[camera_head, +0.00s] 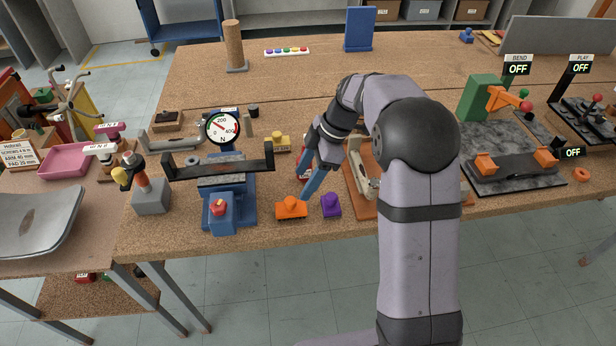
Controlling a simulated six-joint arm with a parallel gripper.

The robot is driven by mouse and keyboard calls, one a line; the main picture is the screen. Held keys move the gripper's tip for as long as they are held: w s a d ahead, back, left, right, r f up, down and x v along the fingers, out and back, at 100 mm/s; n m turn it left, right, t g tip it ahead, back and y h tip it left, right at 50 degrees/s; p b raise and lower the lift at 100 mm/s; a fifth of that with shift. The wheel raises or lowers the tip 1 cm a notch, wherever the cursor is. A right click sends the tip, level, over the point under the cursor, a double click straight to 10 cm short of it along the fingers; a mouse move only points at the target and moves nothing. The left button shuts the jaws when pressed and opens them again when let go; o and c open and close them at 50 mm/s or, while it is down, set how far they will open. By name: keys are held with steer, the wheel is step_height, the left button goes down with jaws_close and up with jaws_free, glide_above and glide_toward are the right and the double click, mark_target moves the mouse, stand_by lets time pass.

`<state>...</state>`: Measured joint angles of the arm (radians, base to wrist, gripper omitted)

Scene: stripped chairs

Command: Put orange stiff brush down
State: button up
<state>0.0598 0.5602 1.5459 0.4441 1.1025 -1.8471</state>
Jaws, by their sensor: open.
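The orange brush (291,208) rests on the cork-topped table near its front edge, with its knob up. It looks like the orange stiff brush. My gripper (307,188) is open, just above and to the right of the brush, with a blue finger pointing down toward it. My wrist partly hides the other finger. I cannot tell whether a finger still touches the brush.
A purple brush (331,205) stands close on the right of the orange one. A blue test stand (230,200) with a dial (222,128) is on the left. A yellow brush (276,143) lies farther back. The back of the table (190,80) has free room.

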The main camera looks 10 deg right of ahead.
steer(key=s+d+f+m+h, duration=0.2)
steer(key=s+d+m, duration=0.1)
steer(key=s+m, duration=0.6)
steer(key=s+d+f+m+h, duration=0.2)
steer(key=s+m, duration=0.7)
steer(key=s, duration=0.6)
steer(key=shift+s+d+h, duration=0.25)
steer(key=shift+d+h, duration=0.05)
steer(key=shift+d, duration=0.6)
steer(key=o, duration=0.9)
